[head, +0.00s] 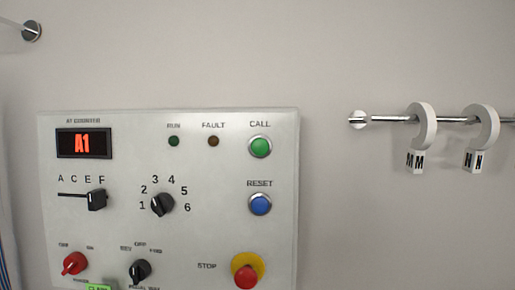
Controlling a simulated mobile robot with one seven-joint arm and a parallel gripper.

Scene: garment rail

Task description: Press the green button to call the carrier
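The green button (260,146) sits at the upper right of a pale grey control panel (224,245) in the head view, under the label CALL. It has a silver ring around it. The panel is on a light wall, and its lower edge is cut off by the frame. The RUN lamp (173,141) and the FAULT lamp (213,141) both look dark. My gripper is not in view.
A blue RESET button (260,204) and a red STOP button (246,275) on yellow lie below the green one. Several knobs, including a black selector (162,204), fill the left. A rail (393,119) with white hooked tags (424,125) is at right. The panel's front is unobstructed.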

